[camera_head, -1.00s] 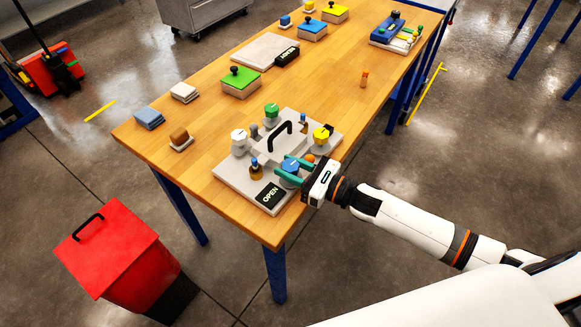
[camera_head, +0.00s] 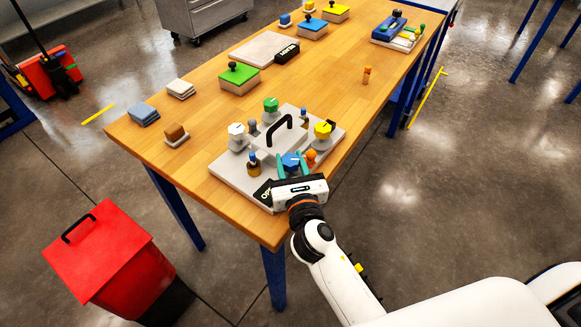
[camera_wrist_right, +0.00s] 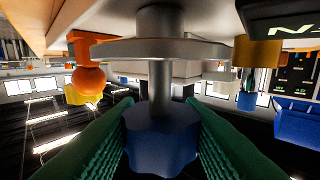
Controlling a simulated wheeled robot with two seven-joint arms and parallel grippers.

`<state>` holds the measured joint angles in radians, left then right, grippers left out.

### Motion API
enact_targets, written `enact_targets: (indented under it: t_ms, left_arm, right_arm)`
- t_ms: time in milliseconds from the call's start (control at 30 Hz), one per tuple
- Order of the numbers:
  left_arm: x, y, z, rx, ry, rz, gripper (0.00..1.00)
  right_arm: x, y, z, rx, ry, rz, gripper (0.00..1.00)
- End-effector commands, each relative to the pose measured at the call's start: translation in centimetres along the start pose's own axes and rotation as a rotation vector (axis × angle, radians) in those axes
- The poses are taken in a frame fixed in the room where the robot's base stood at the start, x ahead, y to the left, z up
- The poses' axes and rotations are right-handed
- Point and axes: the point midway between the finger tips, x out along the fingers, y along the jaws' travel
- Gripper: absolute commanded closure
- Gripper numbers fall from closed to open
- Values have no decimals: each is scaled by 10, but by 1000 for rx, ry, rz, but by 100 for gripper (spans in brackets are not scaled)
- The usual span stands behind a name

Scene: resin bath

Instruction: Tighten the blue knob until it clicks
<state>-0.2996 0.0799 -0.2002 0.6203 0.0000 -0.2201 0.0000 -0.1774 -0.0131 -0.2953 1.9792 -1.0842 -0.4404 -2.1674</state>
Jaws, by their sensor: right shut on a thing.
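The blue knob (camera_head: 291,162) is at the front of a grey fixture plate (camera_head: 226,174) near the table's front corner. My right gripper (camera_head: 291,164) reaches it from the front, with its green fingers on either side. In the right wrist view the blue knob (camera_wrist_right: 160,138) sits between the two green fingers, which are shut on it. A metal shaft (camera_wrist_right: 160,88) and a wide metal disc (camera_wrist_right: 160,50) show beyond the knob. A black sign (camera_head: 264,193) beside the knob is partly hidden by the gripper. My left gripper is not in view.
The fixture also carries a white knob (camera_head: 236,131), a green knob (camera_head: 271,104), a yellow knob (camera_head: 324,129), a small orange knob (camera_head: 311,155) and a black-handled lid (camera_head: 272,146). A red bin (camera_head: 104,255) stands on the floor at left. The table's right edge is mostly clear.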

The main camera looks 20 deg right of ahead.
Motion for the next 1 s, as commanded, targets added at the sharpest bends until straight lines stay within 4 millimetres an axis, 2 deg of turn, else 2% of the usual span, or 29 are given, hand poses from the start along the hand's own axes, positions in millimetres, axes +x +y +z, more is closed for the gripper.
enact_targets:
  t_ms: [300,833,867,967,1000]
  left_arm:
    - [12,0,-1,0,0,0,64]
    - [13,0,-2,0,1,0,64]
    - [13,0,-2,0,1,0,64]
    - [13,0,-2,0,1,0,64]
    - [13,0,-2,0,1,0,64]
  right_arm:
    - [0,0,1,1,1,117,88]
    - [0,0,-1,-2,1,138,88]
    - [0,0,-1,-1,1,138,62]
    - [0,0,-1,-1,1,137,45]
    - [0,0,-1,-1,1,137,43]
